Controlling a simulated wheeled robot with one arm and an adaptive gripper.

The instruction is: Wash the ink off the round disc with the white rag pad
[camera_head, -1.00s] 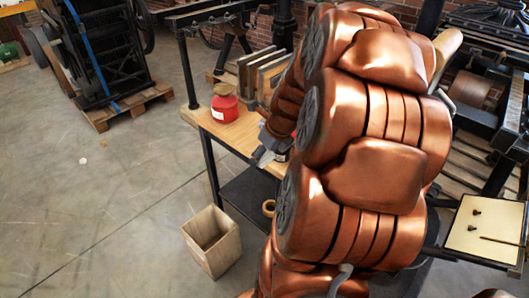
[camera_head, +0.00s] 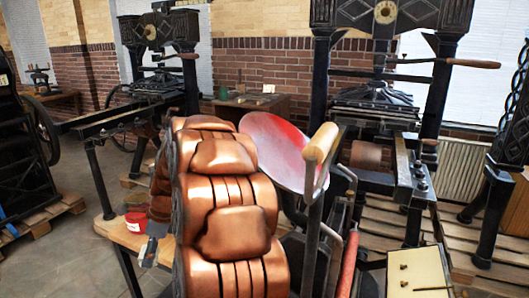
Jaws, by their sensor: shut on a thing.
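The round disc (camera_head: 275,150) is tilted up on the press behind my copper arm. Its face is pale pink, with stronger red towards its upper right edge. My arm hides its lower left part. My gripper (camera_head: 148,252) shows only in part, as grey metal at the left side of my arm, by the wooden bench (camera_head: 118,236). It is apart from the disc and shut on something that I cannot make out. I cannot pick out the white rag pad.
A red can (camera_head: 136,219) stands on the bench left of my arm. A wooden-handled lever (camera_head: 320,143) rises in front of the disc's right edge. A pale tray (camera_head: 418,272) lies at the lower right. Large hand presses stand behind.

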